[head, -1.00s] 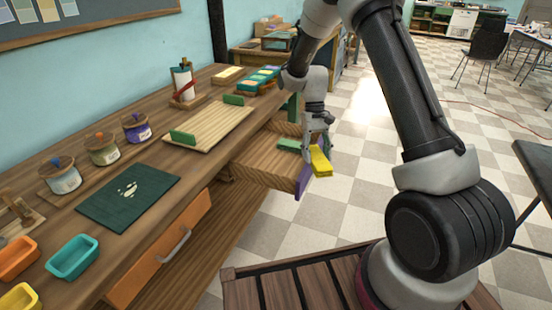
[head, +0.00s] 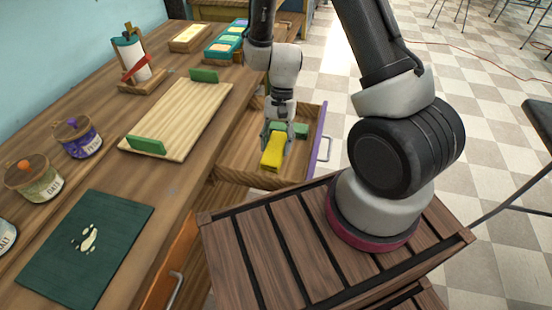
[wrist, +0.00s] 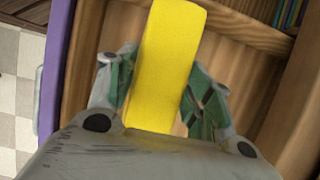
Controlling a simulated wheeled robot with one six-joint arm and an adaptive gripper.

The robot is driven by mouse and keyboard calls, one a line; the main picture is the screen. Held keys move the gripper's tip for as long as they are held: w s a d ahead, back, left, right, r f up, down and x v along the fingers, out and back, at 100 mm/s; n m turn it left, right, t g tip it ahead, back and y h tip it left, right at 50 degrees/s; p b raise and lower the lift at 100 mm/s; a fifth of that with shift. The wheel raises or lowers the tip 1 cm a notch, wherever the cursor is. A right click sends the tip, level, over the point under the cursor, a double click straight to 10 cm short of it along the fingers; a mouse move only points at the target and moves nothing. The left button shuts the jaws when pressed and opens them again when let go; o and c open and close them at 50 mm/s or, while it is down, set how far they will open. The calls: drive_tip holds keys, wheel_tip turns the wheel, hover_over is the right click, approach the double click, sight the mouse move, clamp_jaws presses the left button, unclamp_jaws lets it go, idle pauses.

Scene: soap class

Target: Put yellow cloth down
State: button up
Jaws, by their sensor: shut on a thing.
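The yellow cloth (head: 272,152) is a folded, bar-shaped bundle. My gripper (head: 277,138) is shut on it and points down over the open drawer (head: 237,155). In the wrist view the cloth (wrist: 165,60) runs up between the two fingers (wrist: 160,95), with the wooden drawer floor behind it. The drawer has a purple front (head: 318,138). I cannot tell whether the cloth touches the drawer floor. The cloth's end inside the grip is partly hidden.
The workbench to the left holds a ridged wooden board (head: 180,120), a dark green mat (head: 85,245), jars and a teal tray (head: 228,45). My slatted wooden base top is close to the drawer's near side.

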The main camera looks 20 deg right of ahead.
drive_tip(key=shift+f, duration=2.95)
drive_tip(key=shift+f, duration=0.15)
drive_tip(key=o, duration=1)
